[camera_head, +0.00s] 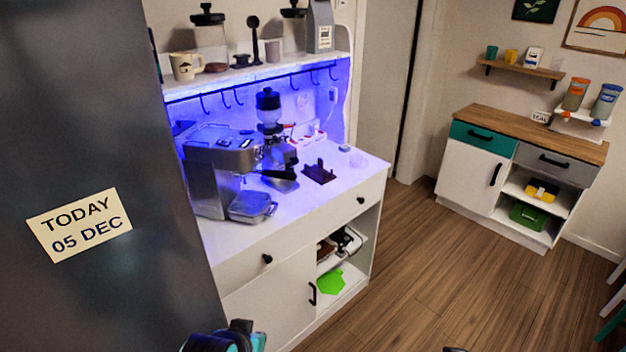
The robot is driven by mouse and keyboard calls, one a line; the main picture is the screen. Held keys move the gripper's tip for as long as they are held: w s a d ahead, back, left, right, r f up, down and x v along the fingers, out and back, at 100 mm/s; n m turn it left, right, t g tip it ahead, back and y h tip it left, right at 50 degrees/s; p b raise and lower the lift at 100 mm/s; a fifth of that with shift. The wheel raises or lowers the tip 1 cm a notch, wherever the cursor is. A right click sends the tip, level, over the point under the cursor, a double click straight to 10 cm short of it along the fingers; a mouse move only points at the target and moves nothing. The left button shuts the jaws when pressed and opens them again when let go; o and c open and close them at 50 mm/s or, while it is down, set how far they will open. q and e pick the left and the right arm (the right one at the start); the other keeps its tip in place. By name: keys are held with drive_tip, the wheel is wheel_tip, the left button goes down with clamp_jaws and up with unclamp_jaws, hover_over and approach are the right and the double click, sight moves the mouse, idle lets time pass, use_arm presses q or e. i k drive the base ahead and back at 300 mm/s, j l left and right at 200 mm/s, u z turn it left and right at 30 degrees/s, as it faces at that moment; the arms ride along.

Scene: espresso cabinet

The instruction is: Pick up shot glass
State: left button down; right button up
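I cannot make out a shot glass with certainty. A small pale object (345,148) sits near the back right of the white counter (345,184); it is too small to identify. A silver espresso machine (215,160) stands at the counter's left, with a portafilter with a black handle (280,174) in front of the grinder (269,120). Dark and teal parts of my own body show at the bottom edge left of centre, and a small dark piece shows at the bottom right of centre. No gripper fingers can be seen on either side.
A large grey panel with a date note (79,225) blocks the left side. A shelf (265,75) with jars and mugs hangs above the counter. A wooden-topped cabinet (530,132) stands at the right. The wooden floor (440,262) between is clear.

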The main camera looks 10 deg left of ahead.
sight(359, 163)
drive_tip(key=u, duration=1.25)
drive_tip(key=i+l+u, duration=0.15)
drive_tip(key=l+u, duration=0.15)
drive_tip(key=l, duration=0.2)
drive_tip(key=i+l, duration=0.15)
drive_tip(key=l, duration=0.25)
drive_tip(key=i+l, duration=0.1)
drive_tip(key=l, duration=0.3)
drive_tip(key=i+l, duration=0.15)
drive_tip(key=l, duration=0.25)
drive_tip(key=i+l, duration=0.1)
drive_tip(key=l, duration=0.35)
drive_tip(key=i+l, duration=0.15)
drive_tip(key=l, duration=0.25)
drive_tip(key=i+l, duration=0.1)
drive_tip(key=l, duration=0.3)
